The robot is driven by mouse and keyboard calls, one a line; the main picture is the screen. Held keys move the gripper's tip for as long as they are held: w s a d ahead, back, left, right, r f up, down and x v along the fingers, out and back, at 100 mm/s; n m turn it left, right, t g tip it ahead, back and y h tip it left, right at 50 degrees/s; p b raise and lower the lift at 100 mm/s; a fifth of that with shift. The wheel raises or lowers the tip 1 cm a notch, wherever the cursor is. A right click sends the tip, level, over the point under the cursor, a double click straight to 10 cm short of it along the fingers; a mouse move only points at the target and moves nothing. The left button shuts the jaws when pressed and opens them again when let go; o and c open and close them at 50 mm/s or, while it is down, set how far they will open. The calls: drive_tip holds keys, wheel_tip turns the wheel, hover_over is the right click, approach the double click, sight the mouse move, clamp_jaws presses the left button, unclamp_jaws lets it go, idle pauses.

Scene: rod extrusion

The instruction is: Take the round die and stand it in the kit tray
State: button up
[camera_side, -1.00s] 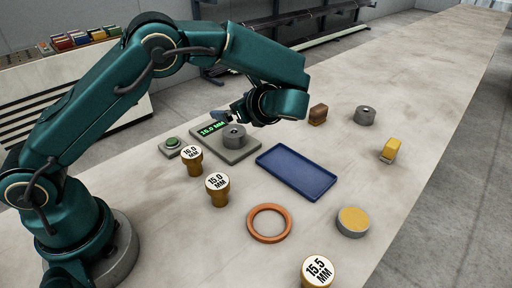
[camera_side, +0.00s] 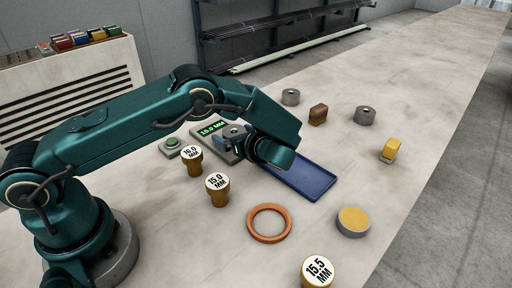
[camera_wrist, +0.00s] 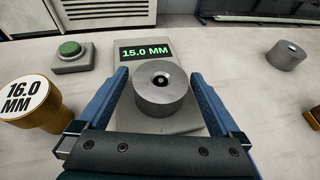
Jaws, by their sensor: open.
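A grey steel round die (camera_wrist: 162,88) with a centre hole stands upright on the flat gauge base (camera_wrist: 180,128), whose green display reads 15.0 MM in the wrist view. The die also shows in the side view (camera_side: 234,131). My gripper (camera_wrist: 162,80) is open, with one blue finger on each side of the die; I cannot tell whether either finger touches it. The blue kit tray (camera_side: 312,181) lies flat and looks empty where visible.
Two more grey cylinders (camera_side: 290,97) (camera_side: 365,116) stand behind. Plugs marked 16.0 (camera_side: 192,163), 15.0 (camera_side: 217,190) and 15.5 MM (camera_side: 318,272), an orange ring (camera_side: 269,223), a yellow-topped disc (camera_side: 352,222), brown block (camera_side: 318,115) and yellow block (camera_side: 390,150) surround the tray.

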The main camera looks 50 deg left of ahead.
drive_tip(key=shift+c, duration=0.3)
drive_tip(key=c, duration=1.5)
clamp_jaws()
drive_tip(key=shift+r, duration=0.1)
